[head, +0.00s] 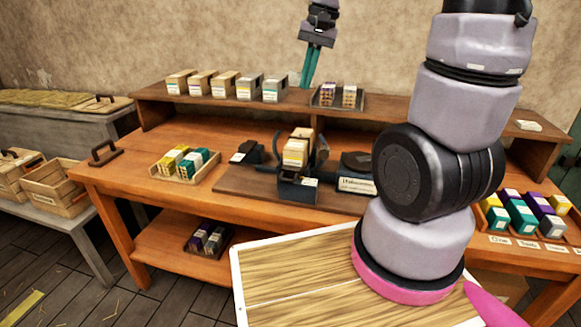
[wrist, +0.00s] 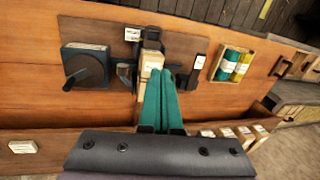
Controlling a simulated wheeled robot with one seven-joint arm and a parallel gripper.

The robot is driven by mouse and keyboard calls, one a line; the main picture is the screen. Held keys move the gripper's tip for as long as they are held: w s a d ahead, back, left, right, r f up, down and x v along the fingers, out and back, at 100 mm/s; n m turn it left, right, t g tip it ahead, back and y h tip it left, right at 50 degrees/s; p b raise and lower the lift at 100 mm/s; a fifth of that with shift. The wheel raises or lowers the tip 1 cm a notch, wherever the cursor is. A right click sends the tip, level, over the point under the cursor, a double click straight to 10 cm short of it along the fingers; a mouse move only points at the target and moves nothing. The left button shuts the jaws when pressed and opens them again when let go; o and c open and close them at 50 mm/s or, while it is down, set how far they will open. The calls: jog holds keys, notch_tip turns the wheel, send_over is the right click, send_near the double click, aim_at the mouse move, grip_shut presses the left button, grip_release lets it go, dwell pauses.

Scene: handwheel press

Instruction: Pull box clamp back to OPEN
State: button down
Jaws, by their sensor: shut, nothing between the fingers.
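My gripper (head: 307,84) is shut and empty, with its teal fingers pointing down above the back of the workbench. In the wrist view its fingertips (wrist: 165,72) overlap the edge of a tan box (wrist: 150,60). I cannot tell whether they touch it; in the head view they are well above it. The box (head: 296,152) stands upright in a dark clamp fixture (head: 298,188) at the middle of the bench. The fixture's dark arms (wrist: 126,72) also show beside the box in the wrist view. The clamp's setting is not readable.
A dark block with a crank (wrist: 84,68) stands beside the fixture. A tray of yellow and teal packs (head: 186,164) is on the left. A shelf (head: 215,104) along the back bears several boxes. My arm hides part of the bench's right side.

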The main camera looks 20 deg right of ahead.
aim_at(288, 170)
jog(key=w+a+f+g, duration=0.1)
jog(key=w+f+g, duration=0.1)
jog(key=f, duration=0.6)
jog(key=w+a+f+g, duration=0.1)
jog(key=w+f+g, duration=0.1)
jog(key=f, duration=0.6)
jog(key=shift+w+f+m+g+h, duration=0.3)
jog(key=shift+w, duration=0.35)
jog(key=x, duration=1)
jog(key=shift+s+a, duration=0.3)
jog(key=shift+s, duration=0.2)
jog(key=shift+s+a, duration=0.25)
jog(key=shift+s, duration=0.3)
jog(key=shift+r, duration=0.1)
